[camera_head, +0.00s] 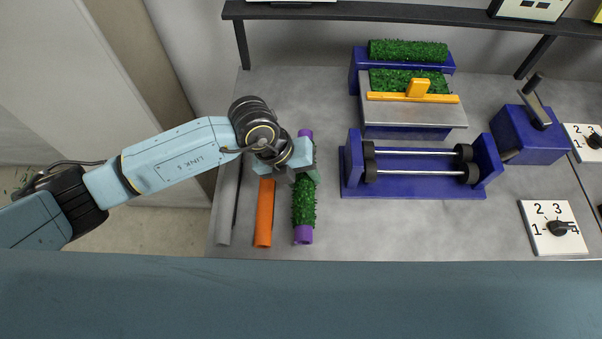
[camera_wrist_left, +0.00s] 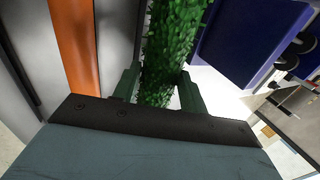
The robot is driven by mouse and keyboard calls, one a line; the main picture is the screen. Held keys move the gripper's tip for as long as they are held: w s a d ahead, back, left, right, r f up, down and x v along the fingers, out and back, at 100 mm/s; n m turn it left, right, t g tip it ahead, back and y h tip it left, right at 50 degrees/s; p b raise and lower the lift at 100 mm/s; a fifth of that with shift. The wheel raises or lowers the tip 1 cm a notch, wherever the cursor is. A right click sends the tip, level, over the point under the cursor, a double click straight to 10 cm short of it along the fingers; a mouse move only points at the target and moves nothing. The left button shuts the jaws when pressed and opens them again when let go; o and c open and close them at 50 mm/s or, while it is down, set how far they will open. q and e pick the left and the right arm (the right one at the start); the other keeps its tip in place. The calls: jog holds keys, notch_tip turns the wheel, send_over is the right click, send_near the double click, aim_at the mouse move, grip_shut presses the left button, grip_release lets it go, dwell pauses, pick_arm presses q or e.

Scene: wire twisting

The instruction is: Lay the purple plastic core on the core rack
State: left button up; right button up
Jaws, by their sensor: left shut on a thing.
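The purple plastic core (camera_head: 304,235) shows purple at both ends, with a green bristly covering (camera_head: 303,203) around its middle. It lies roughly front to back, right of the orange core. My left gripper (camera_head: 304,175) is over its far half and hides part of it. In the left wrist view its two fingers (camera_wrist_left: 158,92) are on either side of the green covering (camera_wrist_left: 172,45), shut on it. I cannot tell whether the core touches the surface under it. I cannot make out a separate core rack beneath the cores. My right gripper is not in view.
An orange core (camera_head: 264,215) and a grey core (camera_head: 226,212) lie left of the purple one. To the right stand a blue roller stand (camera_head: 420,190), a blue crank box (camera_head: 528,135) and a metal tray (camera_head: 405,115) with green turf. The grey table is bare in front of the roller stand.

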aim_at(301, 183)
pick_arm(q)
jog(key=shift+f+b, duration=0.95)
jog(key=shift+f, duration=0.6)
jog(key=o, duration=1.1)
jog(key=p+v, duration=0.1)
jog(key=v, duration=1.2)
jog(key=shift+a+r, duration=0.1)
jog(key=shift+r, duration=0.05)
